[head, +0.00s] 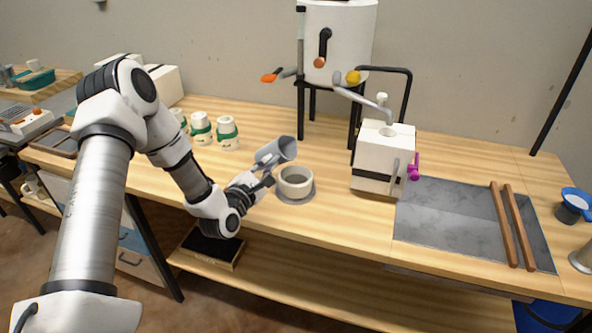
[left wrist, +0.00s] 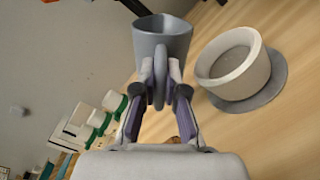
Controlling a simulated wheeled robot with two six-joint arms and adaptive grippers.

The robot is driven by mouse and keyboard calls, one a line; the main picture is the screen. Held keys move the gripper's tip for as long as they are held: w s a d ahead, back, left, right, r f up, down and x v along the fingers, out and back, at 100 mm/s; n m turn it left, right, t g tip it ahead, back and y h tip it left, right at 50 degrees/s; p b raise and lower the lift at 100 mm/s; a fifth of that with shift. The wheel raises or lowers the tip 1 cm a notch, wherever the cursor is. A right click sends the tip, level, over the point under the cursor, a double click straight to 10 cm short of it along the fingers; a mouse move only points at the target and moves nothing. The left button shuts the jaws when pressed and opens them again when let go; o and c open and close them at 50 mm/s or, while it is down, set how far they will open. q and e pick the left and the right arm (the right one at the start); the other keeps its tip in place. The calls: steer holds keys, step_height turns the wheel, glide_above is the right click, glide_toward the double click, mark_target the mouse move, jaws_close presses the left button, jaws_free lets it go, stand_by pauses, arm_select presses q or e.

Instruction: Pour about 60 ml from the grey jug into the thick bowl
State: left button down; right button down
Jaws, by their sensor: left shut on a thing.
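The grey jug (head: 276,151) is tilted, its mouth pointing up and to the right, just above and left of the thick bowl. My left gripper (head: 262,181) is shut on the jug's handle. In the left wrist view the jug (left wrist: 163,40) sits beyond the fingers (left wrist: 159,92), with its handle between them. The thick bowl (head: 295,175), pale and thick-walled, stands upright on a grey round disc (head: 296,198); it also shows in the left wrist view (left wrist: 240,75). No stream shows between jug and bowl. The jug's contents are hidden. My right gripper is not in view.
Several white jars with green bands (head: 228,133) stand left of the jug. A white boxy machine (head: 383,155) stands right of the bowl, with a white tank (head: 338,40) behind. A grey slab (head: 450,215) with two wooden sticks (head: 512,225) lies further right.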

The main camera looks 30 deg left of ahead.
arm_select(q)
steer(key=shift+m, duration=0.4)
steer(key=r+m+p, duration=0.1)
steer(key=p, duration=0.1)
steer(key=shift+s+d+r+p, duration=0.1)
steer(key=shift+r+p, duration=0.05)
steer(key=shift+p, duration=0.15)
steer(key=shift+f, duration=0.3)
steer(key=shift+d+r+m+p, duration=0.1)
steer(key=shift+d+m+p, duration=0.05)
steer(key=shift+m+p, duration=0.7)
steer(key=shift+r+m+p, duration=0.2)
steer(key=shift+m+p, duration=0.15)
steer(key=shift+p, duration=0.05)
steer(key=shift+d, duration=0.1)
steer(key=shift+d+r+m, duration=0.1)
steer(key=shift+m, duration=0.5)
